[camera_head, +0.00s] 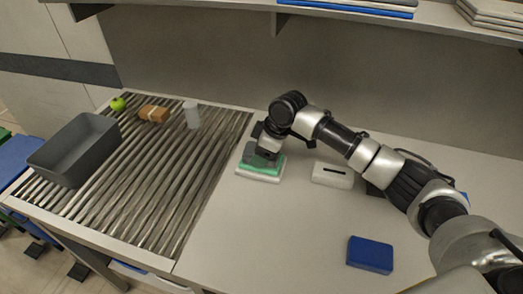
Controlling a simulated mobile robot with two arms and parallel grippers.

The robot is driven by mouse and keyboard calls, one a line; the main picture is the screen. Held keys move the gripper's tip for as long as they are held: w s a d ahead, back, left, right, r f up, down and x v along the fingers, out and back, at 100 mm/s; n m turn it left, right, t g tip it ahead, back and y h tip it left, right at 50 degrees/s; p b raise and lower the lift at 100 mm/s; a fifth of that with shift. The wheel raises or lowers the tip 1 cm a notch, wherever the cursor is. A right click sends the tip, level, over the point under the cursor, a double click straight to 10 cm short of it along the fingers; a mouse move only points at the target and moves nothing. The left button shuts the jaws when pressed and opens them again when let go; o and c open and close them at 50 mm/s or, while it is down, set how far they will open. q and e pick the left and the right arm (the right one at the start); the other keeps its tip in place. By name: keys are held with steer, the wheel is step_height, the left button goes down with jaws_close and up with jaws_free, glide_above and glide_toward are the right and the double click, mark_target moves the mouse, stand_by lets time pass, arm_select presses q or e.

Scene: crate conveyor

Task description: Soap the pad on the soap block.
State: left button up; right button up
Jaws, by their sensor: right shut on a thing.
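My right gripper (268,148) points down at the far middle of the table, just right of the roller conveyor. It is shut on a green pad (270,168), whose edges show below the fingers. The pad lies over a white block (258,178), which looks like the soap block. The pad seems to touch the block, but the gripper hides part of the contact. My left gripper is not in view.
A grey crate (75,150), a green apple (118,104), a brown package (153,114) and a pale cup (192,115) stand on the conveyor (165,185). A white slotted box (332,175) and a blue block (370,254) lie on the table (260,240). The table's front middle is clear.

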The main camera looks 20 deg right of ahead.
steer(key=shift+s+f+p, duration=0.1)
steer(key=shift+p, duration=0.3)
stand_by(1.5)
step_height(320, 180, up, 7)
steer(key=p, duration=0.7)
steer(key=shift+p, duration=0.4)
stand_by(0.4)
